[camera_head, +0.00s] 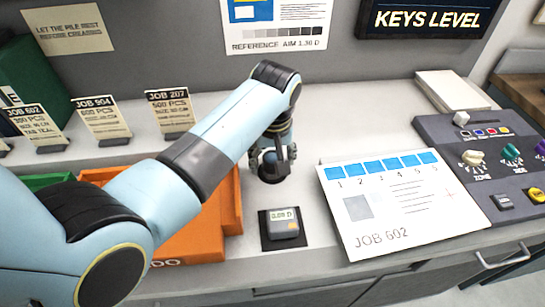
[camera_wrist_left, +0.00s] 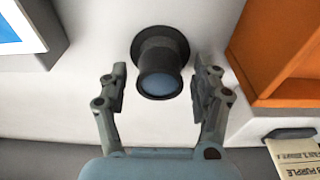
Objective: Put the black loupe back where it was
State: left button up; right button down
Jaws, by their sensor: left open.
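The black loupe (camera_wrist_left: 160,62) stands on the pale counter in the left wrist view, with its bluish lens facing the camera. In the head view the loupe (camera_head: 273,174) shows as a dark shape low under the end of my left arm, partly hidden. My left gripper (camera_wrist_left: 160,85) is open, with one finger on each side of the loupe's near end. Visible gaps separate both fingers from it. In the head view the left gripper (camera_head: 274,157) is small and dark over the loupe. My right gripper is not in view.
An orange tray (camera_head: 232,205) lies left of the loupe. A grey meter on a black pad (camera_head: 268,243) sits in front. The JOB 602 sheet (camera_head: 400,200) and control console (camera_head: 470,150) are to the right. Job cards (camera_head: 168,110) stand behind left.

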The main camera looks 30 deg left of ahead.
pick_arm(q)
notch_tip(320, 180, up, 12)
jog(key=s+d, duration=0.1)
jog(key=shift+s, duration=0.25)
dwell(0.5)
